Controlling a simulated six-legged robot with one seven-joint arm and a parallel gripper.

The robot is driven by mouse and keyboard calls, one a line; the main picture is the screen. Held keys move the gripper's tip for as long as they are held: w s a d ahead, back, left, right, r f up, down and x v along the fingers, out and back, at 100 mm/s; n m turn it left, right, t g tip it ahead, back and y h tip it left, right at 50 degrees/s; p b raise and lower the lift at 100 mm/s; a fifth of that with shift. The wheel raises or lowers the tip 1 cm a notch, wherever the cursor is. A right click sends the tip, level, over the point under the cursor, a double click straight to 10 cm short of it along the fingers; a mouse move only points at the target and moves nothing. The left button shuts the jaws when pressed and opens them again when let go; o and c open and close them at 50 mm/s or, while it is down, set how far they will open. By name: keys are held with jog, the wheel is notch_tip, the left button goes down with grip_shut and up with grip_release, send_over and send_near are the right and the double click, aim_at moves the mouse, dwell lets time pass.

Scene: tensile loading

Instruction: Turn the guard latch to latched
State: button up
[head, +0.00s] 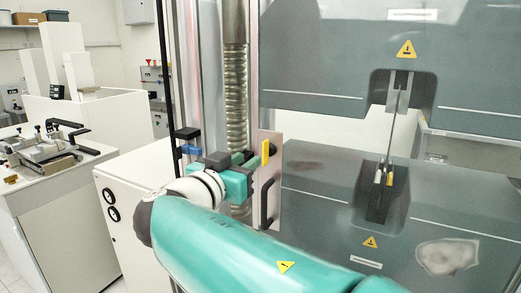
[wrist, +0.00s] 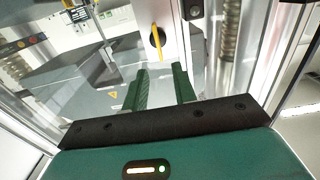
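The guard latch (head: 265,152) is a yellow lever on a pale upright plate at the guard's edge. It stands roughly upright in the head view. In the wrist view the latch (wrist: 157,38) sits on a dark round base, a little beyond the fingertips and about in line with the gap between them. My gripper (head: 250,163) is just left of the latch in the head view. In the wrist view my gripper (wrist: 160,70) shows two green fingers apart with nothing between them. I see no contact with the latch.
A black pull handle (head: 267,203) is below the latch on the same plate. The grey testing machine (head: 320,215) holds a thin upright specimen (head: 391,130) in its grips. A ribbed column (head: 235,90) rises behind my gripper. A bench (head: 50,180) stands at left.

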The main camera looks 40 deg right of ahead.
aim_at(263, 149)
jog(key=x, duration=0.8)
grip_shut()
